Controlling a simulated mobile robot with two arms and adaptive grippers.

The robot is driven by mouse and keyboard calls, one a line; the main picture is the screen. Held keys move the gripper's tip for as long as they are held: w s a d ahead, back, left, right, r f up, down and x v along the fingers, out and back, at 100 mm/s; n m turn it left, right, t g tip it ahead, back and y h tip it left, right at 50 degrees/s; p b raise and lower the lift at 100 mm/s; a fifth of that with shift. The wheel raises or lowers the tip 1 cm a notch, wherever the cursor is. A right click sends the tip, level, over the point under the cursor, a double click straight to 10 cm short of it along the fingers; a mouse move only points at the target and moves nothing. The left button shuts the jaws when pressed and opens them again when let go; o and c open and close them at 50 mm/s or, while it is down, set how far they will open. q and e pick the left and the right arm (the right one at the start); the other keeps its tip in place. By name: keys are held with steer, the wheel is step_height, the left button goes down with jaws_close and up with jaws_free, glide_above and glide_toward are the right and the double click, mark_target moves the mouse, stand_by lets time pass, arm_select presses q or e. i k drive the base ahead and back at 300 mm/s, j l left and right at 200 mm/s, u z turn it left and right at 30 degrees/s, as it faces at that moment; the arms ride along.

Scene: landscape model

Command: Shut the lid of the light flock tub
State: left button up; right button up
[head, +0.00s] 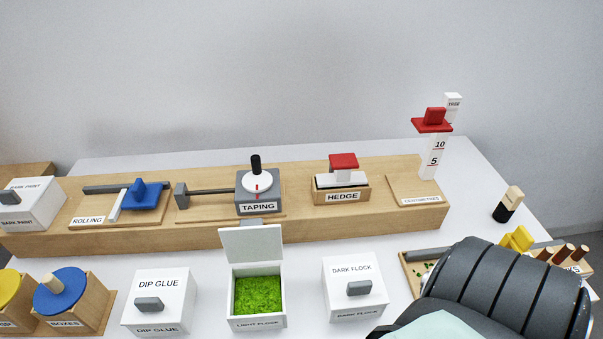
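The light flock tub (257,324) is a white box at the front middle of the table, labelled LIGHT FLOCK. Its white lid (251,243) stands raised at the back edge, so the tub is open. Bright green flock (259,295) shows inside. A small grey piece shows at the lid's upper edge. A large dark ribbed part of my arm fills the lower right corner. Neither of my grippers' fingertips can be seen.
The closed dark flock tub (355,290) stands to the right and the dip glue box (159,301) to the left. Behind runs a wooden shelf (120,238) with the taping (257,197), hedge (341,181) and rolling (125,204) stations. Narrow gaps separate the tubs.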

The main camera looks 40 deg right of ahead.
mark_target(254, 241)
steer(key=l+z, duration=0.1)
steer(key=z, duration=0.65)
steer(key=k+l+u, duration=0.1)
steer(key=l, duration=0.15)
